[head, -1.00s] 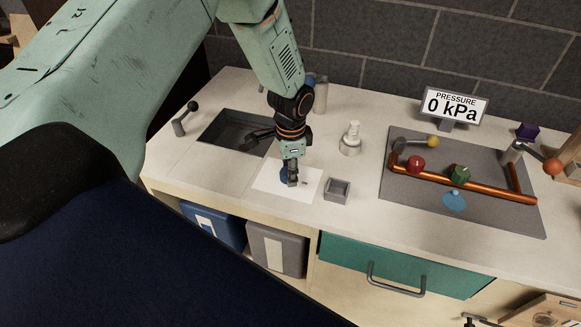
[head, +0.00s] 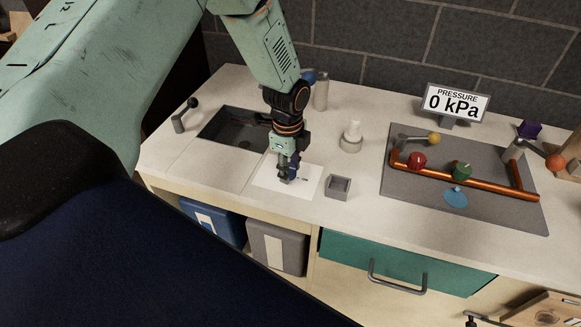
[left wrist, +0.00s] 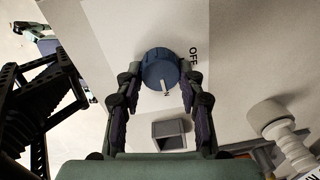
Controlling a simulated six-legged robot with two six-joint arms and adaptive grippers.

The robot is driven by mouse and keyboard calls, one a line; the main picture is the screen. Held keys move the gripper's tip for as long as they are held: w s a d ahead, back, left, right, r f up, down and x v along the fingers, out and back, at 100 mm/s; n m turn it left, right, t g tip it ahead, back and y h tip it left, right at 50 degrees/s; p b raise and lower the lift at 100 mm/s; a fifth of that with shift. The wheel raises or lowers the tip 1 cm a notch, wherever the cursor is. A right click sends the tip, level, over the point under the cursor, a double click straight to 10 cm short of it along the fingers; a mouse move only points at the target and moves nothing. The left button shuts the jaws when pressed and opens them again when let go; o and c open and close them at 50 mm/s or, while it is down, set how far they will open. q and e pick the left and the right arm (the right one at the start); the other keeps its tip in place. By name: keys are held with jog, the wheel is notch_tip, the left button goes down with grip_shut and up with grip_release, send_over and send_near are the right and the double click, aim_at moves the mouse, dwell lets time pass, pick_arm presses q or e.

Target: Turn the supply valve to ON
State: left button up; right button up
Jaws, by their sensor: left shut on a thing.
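The supply valve is a round blue knob (left wrist: 160,68) with a pale pointer line, on a white plate (left wrist: 105,30) lettered OFF at the knob's right in the left wrist view. A letter N shows just below the knob, where the pointer line points; any letter beside it is hidden. My left gripper (left wrist: 160,92) has one finger on each side of the knob and is shut on it. In the head view my left gripper (head: 287,178) is over the white plate (head: 305,185) and hides the knob. My right gripper is in neither view.
A small grey open box (head: 338,187) stands just right of the plate. A white bottle-like fitting (head: 351,138) and a sink (head: 215,128) are nearby. Farther right are copper pipes (head: 490,188) with valves and a display (head: 455,103) reading 0 kPa.

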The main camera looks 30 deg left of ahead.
pick_arm(q)
jog(key=shift+w, duration=0.1)
dwell(0.5)
jog(key=o, duration=1.2)
jog(key=shift+a, duration=0.15)
jog(key=shift+c, duration=0.2)
jog(key=shift+r, duration=0.3)
notch_tip(320, 180, up, 11)
jog(key=shift+s+r, duration=0.2)
jog(key=shift+s, duration=0.2)
